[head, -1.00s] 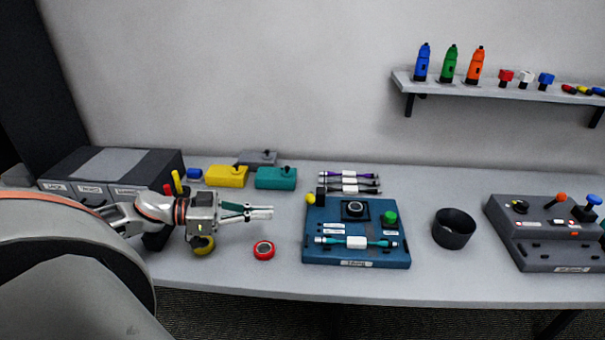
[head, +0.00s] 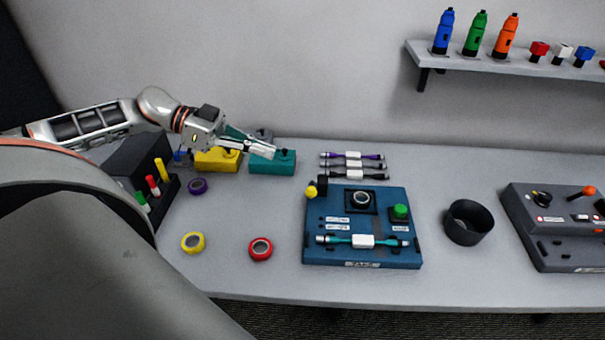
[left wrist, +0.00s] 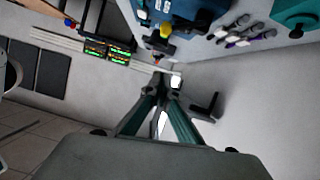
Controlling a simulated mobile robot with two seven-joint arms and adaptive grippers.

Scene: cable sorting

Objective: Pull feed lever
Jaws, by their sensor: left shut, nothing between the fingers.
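The blue machine (head: 312,245) stands on the table in the head view, with a cable with a white middle (head: 363,241) lying across its front. A lever with a yellow knob (head: 311,191) and a black block is at its back left corner. The yellow knob also shows in the left wrist view (left wrist: 166,29), beyond my fingertips. My left gripper (head: 272,152) is shut and empty, above the teal box and apart from the knob, to its upper left. Its fingers meet in the left wrist view (left wrist: 167,85). My right gripper is not in view.
A teal box (head: 272,167) and a yellow box (head: 216,163) stand under my left gripper. Tape rolls, red (head: 260,249) and yellow (head: 193,243), lie left of the machine. A black cup (head: 468,223) and grey console (head: 555,235) stand right. Several cables (head: 352,155) lie behind.

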